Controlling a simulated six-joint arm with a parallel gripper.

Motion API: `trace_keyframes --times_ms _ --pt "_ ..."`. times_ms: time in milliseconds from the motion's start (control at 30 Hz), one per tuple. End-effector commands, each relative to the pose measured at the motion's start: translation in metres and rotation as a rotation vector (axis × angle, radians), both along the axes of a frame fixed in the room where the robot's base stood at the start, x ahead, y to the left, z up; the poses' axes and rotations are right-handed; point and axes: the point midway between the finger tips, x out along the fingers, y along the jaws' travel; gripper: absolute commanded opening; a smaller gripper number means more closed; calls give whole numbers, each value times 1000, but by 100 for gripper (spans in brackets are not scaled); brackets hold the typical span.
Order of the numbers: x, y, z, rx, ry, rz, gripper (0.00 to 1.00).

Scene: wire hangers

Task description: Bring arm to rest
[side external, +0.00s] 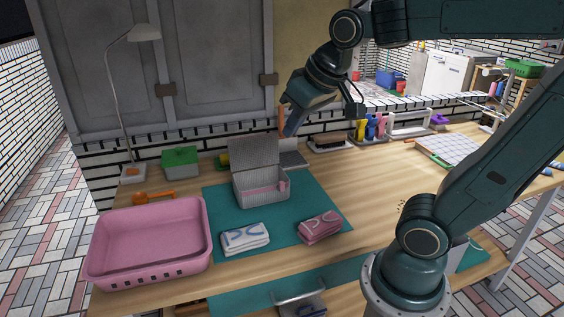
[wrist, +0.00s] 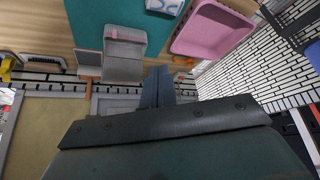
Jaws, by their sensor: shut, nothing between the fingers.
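My gripper (side external: 288,124) is raised above the back of the table in the side external view, behind and to the right of the grey box. It is shut and empty. In the wrist view its fingers (wrist: 158,86) show dark and close together at the middle. My arm arches over from its base at the right front of the table. The gripper touches nothing that I can make out.
An open grey box (side external: 262,187) stands on a teal mat (side external: 220,208). A white folded cloth (side external: 245,238) and a pink one (side external: 319,228) lie in front. A pink basket (side external: 150,240) is at left, a lamp (side external: 143,34) behind.

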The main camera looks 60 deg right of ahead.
Motion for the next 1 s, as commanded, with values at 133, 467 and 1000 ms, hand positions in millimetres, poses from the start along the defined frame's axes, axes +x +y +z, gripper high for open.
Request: trace_keyframes --times_ms 133,467,1000 --pt "-36 18 -10 -1 5 78 0" --pt "-82 37 -31 -4 18 187 0" --pt "-86 38 -34 -5 21 196 0"
